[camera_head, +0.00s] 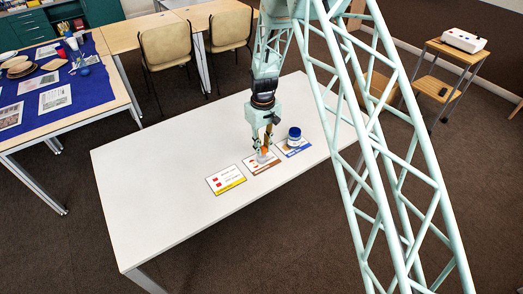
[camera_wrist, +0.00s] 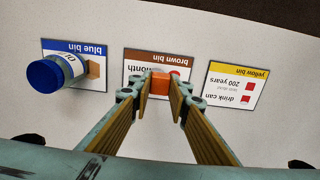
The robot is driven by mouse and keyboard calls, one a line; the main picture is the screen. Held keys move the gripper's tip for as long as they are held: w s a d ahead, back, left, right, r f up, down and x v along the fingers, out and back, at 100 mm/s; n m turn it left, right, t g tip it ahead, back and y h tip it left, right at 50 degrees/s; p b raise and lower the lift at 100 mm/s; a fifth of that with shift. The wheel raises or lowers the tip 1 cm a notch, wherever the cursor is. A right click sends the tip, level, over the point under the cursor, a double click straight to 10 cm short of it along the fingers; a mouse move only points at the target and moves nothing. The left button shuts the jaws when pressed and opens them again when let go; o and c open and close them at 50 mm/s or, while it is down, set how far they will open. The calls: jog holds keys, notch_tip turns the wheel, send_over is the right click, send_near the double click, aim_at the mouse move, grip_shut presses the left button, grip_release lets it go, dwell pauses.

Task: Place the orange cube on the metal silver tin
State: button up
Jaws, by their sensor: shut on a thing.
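My gripper (camera_wrist: 160,88) is shut on the orange cube (camera_wrist: 159,84), which sits between the fingertips in the wrist view. Behind it lies the brown bin card, which the cube and fingers partly cover. In the head view my gripper (camera_head: 262,144) points down over the same card, with orange (camera_head: 265,150) showing at its tips. A small pale grey shape (camera_head: 264,157) shows just below; it may be the silver tin, but it is too small to tell. Whether the cube touches it cannot be told. No tin is clear in the wrist view.
The brown bin card (camera_wrist: 136,57) lies between the blue bin card (camera_wrist: 99,53) and the yellow bin card (camera_wrist: 235,86). A blue-lidded jar (camera_wrist: 72,64) stands on the blue card. The white table (camera_head: 160,185) is clear on the left. A cluttered table (camera_head: 72,76) stands behind.

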jog(key=shift+w+a, duration=0.2)
jog(key=shift+w, duration=0.5)
jog(key=shift+w, duration=0.15)
jog(key=shift+w+a+f, duration=0.1)
jog(key=shift+f, duration=1.75)
jog(key=shift+f, duration=0.1)
jog(key=o, duration=0.7)
